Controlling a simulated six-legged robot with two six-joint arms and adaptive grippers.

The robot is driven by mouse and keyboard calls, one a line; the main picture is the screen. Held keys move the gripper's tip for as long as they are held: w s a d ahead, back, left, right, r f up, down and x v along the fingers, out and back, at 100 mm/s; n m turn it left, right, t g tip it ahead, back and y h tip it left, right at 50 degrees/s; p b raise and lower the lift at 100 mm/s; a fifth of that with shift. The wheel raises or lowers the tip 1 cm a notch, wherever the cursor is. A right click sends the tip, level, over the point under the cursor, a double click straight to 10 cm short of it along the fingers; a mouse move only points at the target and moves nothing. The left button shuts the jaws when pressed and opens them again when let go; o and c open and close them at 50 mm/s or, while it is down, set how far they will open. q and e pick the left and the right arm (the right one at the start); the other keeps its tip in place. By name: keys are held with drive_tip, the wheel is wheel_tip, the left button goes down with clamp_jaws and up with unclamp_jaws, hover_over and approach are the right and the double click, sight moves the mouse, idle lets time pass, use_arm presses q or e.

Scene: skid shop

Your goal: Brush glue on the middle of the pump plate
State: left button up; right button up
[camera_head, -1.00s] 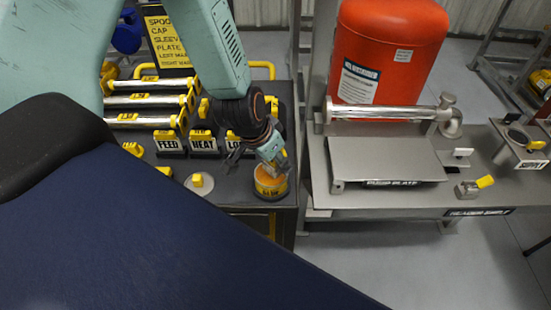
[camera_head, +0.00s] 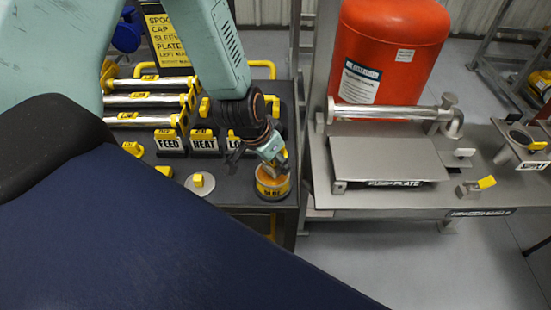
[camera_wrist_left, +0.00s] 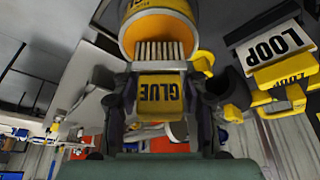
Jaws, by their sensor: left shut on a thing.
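The pump plate (camera_head: 388,158) is a flat grey plate with its name on the front edge, on the right-hand bench. Its top looks bare. The glue pot (camera_head: 272,188) is a small yellow-banded can at the front right corner of the dark cart. My left gripper (camera_head: 272,156) is at the pot's mouth. In the left wrist view, my left gripper (camera_wrist_left: 163,88) is shut on the glue brush (camera_wrist_left: 160,92), a yellow block marked GLUE. Its pale bristles point into the mouth of the glue pot (camera_wrist_left: 185,12). Whether they touch glue is hidden. My right gripper is not in view.
A steel pipe (camera_head: 385,113) runs behind the pump plate, with a red tank (camera_head: 390,50) beyond. A small block with a yellow tag (camera_head: 476,187) sits right of the plate. Labelled FEED and HEAT blocks (camera_head: 187,142) stand left of my gripper. A gap separates cart and bench.

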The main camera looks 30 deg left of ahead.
use_arm(q)
drive_tip(key=shift+d, duration=0.15)
drive_tip(key=shift+f, duration=0.3)
idle(0.4)
idle(0.8)
drive_tip(key=shift+r+p, duration=0.7)
drive_tip(key=shift+r, duration=0.05)
wheel_tip(320, 180, up, 6)
drive_tip(key=p, duration=0.6)
drive_tip(key=shift+f, duration=0.2)
